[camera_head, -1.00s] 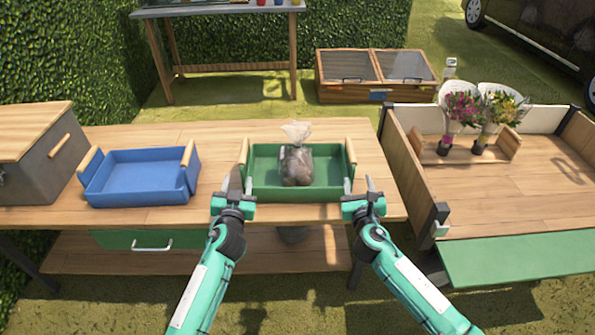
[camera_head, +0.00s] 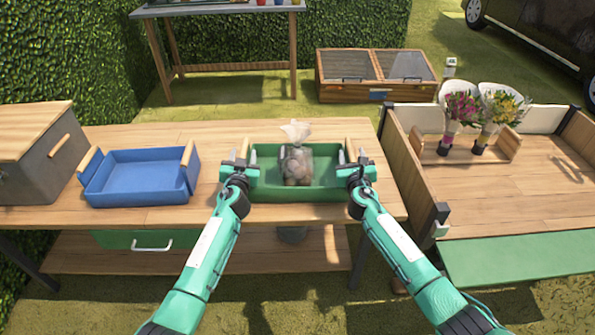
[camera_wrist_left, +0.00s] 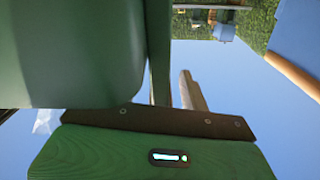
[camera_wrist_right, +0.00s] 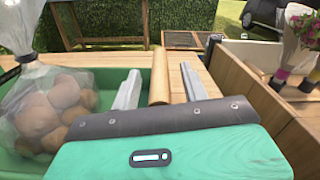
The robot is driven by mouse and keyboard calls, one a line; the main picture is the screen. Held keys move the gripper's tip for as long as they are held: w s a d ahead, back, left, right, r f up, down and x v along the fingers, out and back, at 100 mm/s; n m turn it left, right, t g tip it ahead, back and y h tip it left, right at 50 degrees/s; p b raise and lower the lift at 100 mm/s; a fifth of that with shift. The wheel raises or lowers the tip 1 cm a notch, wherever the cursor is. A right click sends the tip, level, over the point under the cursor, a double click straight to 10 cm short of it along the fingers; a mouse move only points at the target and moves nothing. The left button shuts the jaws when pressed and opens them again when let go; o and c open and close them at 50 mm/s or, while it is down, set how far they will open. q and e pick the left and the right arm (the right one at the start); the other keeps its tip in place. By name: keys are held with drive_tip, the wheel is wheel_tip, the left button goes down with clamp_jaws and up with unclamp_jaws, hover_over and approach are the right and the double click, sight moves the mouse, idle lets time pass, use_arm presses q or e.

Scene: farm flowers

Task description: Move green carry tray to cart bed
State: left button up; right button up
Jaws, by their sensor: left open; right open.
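The green carry tray (camera_head: 268,189) sits on the wooden table and holds a clear bag of brown round produce (camera_head: 297,166). It has a wooden handle bar at each end; the right handle (camera_wrist_right: 159,76) shows in the right wrist view. My left gripper (camera_head: 238,158) is open at the tray's left end. My right gripper (camera_head: 352,157) is open at the right end, its fingers on either side of the right handle. In the left wrist view a green surface fills much of the picture, and the left handle is hard to make out. The cart bed (camera_head: 500,215) is to the right.
A blue tray (camera_head: 140,190) and a grey box with a wooden lid (camera_head: 40,160) stand on the table (camera_head: 225,215) to the left. A wooden carrier (camera_head: 430,152) with two bouquets stands at the back of the cart bed. The cart's side wall (camera_head: 410,170) rises beside the table. The bed's front is clear.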

use_arm(q)
clamp_jaws()
use_arm(e)
clamp_jaws()
use_arm(q)
drive_tip(key=shift+r, duration=0.25)
use_arm(e)
drive_tip(key=shift+r, duration=0.25)
